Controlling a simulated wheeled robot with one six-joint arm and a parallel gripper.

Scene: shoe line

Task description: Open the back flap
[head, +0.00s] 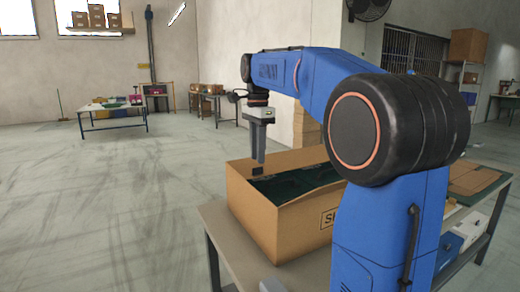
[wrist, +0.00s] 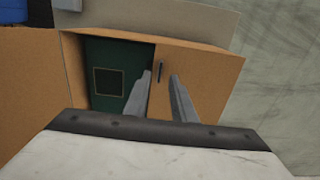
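An open-topped cardboard box (head: 265,222) with dark printed lettering stands on a grey table. Dark green material shows inside it. My gripper (head: 257,172) points down at the box's far left end, with its tips close to the rim. In the wrist view, a brown cardboard flap (wrist: 205,80) with a dark slot lies beside the dark green interior (wrist: 105,65). My gripper's two fingers (wrist: 161,74) stand apart over the flap's inner edge, with the slot between their tips. Nothing is visibly held. Whether the tips touch the flap I cannot tell.
The grey table (head: 222,235) has bare room left of the box. Blue and white items (head: 455,240) and a cardboard sheet (head: 470,180) lie to the right. Stacked cartons (head: 306,128) stand behind the box. Open floor (head: 110,200) lies to the left.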

